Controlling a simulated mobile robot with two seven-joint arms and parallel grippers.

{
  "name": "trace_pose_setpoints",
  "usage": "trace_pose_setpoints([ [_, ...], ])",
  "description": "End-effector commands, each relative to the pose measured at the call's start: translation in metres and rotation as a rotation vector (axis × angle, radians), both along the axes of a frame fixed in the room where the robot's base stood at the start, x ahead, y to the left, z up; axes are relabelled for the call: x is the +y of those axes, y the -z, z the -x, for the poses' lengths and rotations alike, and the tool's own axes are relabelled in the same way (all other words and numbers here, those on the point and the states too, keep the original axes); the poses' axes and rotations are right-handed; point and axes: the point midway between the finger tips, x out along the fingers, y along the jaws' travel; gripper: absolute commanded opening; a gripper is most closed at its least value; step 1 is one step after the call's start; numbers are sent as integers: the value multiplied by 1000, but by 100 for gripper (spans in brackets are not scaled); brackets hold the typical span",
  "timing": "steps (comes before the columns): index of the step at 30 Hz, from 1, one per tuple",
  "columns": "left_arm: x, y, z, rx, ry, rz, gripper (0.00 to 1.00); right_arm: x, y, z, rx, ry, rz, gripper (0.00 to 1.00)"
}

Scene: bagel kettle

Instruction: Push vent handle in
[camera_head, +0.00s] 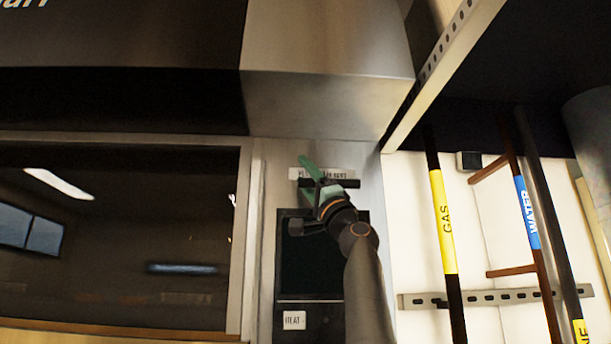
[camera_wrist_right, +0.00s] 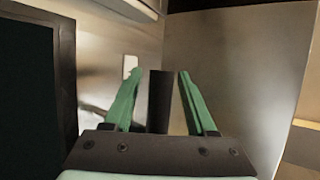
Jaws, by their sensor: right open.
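The vent handle (camera_head: 346,183) is a dark bar on the steel front panel, just below a white label (camera_head: 322,173) with partly hidden lettering. My right gripper (camera_head: 312,176), with green fingers, is at this handle and covers part of it. In the right wrist view a dark upright bar (camera_wrist_right: 160,100), apparently the handle, stands between the two green fingers of the right gripper (camera_wrist_right: 158,75). The fingers are open, with gaps visible on both sides of the bar. How far the handle sticks out is unclear. My left gripper is not in view.
A dark control panel (camera_head: 308,262) with a HEAT label (camera_head: 294,320) sits below the handle. A wide oven window (camera_head: 110,235) lies to the left. A metal hood (camera_head: 325,100) juts out above. GAS (camera_head: 446,220) and WATER (camera_head: 527,212) pipes run at the right.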

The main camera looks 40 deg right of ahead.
Motion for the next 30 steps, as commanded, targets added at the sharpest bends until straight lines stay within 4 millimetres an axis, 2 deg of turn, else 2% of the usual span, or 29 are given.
trace_pose_setpoints([
  [5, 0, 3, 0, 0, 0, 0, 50, 0, 3, 1, 0, 0, 0, 57],
  [8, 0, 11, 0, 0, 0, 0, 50, 0, 9, 5, -1, 0, 0, 57],
  [21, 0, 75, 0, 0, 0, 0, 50, 2, 61, 44, -3, 4, 2, 57],
  [30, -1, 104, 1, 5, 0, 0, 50, 4, 91, 72, -1, 1, 0, 57],
])
